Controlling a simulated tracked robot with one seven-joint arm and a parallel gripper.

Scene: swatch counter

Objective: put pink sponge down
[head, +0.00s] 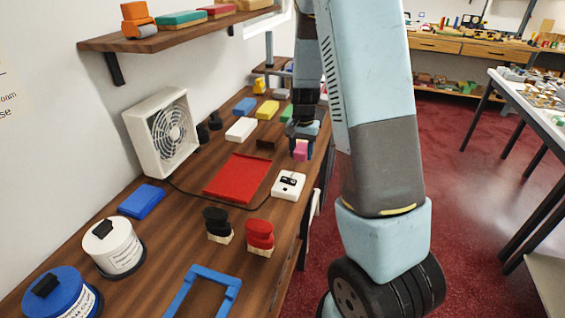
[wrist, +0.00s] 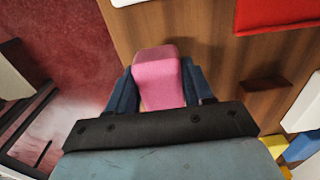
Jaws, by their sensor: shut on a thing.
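The pink sponge (head: 301,151) is a small pink block near the right edge of the wooden counter in the head view. It also shows in the wrist view (wrist: 158,78), between the two blue fingers. My gripper (head: 302,138) is shut on it. In the wrist view my gripper (wrist: 158,92) has one finger on each side of the sponge. The sponge is over the counter close to its edge. I cannot tell whether its underside touches the wood.
A red tray (head: 237,178) and a white box with a black top piece (head: 288,185) are nearby. A dark brown block (head: 265,144) lies left of the sponge. Yellow (head: 268,109) and white (head: 241,129) blocks lie farther left. Bare wood shows around the sponge (wrist: 215,60).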

